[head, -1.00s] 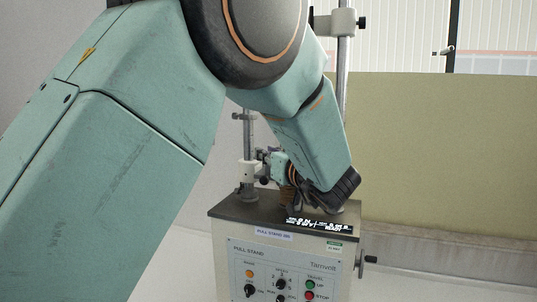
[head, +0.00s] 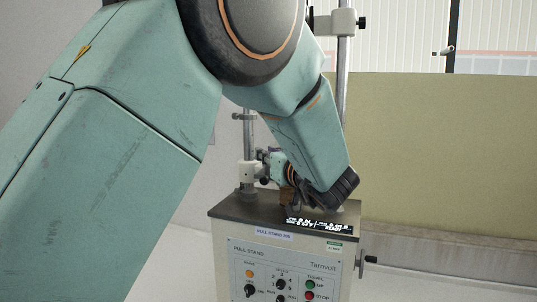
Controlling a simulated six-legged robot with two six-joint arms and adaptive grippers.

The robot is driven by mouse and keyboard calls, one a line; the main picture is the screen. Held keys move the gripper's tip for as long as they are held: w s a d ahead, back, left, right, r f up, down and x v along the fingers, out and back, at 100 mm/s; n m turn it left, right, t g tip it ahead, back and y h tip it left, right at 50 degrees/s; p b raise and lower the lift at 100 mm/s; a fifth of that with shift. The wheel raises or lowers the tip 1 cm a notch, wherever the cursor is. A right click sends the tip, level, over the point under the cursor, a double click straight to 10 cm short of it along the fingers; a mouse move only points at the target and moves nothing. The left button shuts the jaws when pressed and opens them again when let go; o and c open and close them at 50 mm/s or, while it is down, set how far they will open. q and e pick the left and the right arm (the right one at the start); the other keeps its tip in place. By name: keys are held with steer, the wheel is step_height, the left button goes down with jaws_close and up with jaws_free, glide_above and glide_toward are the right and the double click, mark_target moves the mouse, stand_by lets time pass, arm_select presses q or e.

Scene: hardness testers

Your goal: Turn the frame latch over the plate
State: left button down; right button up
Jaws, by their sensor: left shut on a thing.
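My left arm comes in from the left and reaches down to the top of the pull stand (head: 285,255). My left gripper (head: 288,205) is low over the stand's dark top, behind the small display (head: 318,225). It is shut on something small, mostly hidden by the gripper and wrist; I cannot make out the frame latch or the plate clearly. A brown part (head: 287,197) shows beside the gripper. My right gripper is not in view.
Two upright metal posts (head: 343,90) rise from the stand, with a white clamp block (head: 249,172) on the left one. A crank handle (head: 369,259) sticks out at the right side. A yellow-green panel (head: 440,160) stands behind.

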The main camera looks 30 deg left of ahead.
arm_select(q)
steer(key=shift+f, duration=0.3)
